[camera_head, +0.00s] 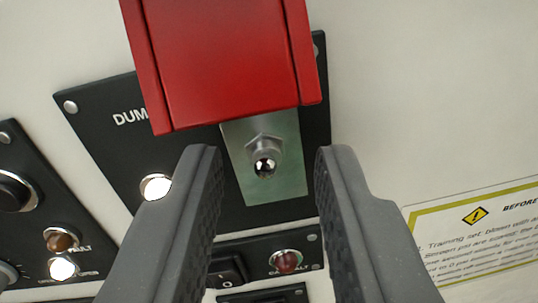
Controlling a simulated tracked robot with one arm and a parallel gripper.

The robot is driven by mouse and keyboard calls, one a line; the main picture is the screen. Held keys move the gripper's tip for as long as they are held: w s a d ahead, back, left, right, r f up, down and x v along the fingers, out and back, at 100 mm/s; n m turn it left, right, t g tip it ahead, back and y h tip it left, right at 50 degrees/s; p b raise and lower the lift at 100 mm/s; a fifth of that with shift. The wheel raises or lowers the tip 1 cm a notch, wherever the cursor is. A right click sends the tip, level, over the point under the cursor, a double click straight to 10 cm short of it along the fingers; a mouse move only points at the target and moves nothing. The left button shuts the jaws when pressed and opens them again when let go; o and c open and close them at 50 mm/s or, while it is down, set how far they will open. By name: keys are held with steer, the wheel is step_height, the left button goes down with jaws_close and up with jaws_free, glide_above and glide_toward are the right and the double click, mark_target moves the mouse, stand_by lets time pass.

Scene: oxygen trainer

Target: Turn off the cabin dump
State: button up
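The dump panel (110,165) is black, with the letters "DUM" showing beside a red cover. The red guard cover (220,60) is raised and stands out above a metal toggle switch (265,165) on a grey plate. The toggle's tip points towards the camera, so I cannot tell its position. A round lamp (156,187) to its left is lit white. My gripper (268,165) is open, with one dark finger on each side of the toggle and a gap around it. The fingers hide parts of the panel.
Below is another black panel with a rocker switch (228,270) and a dark red lamp (286,261). At left, a panel holds a knob (12,191), a brown lamp (61,240) and a lit white lamp (63,268). A notice (475,240) is on the pale wall at right.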

jaws_close()
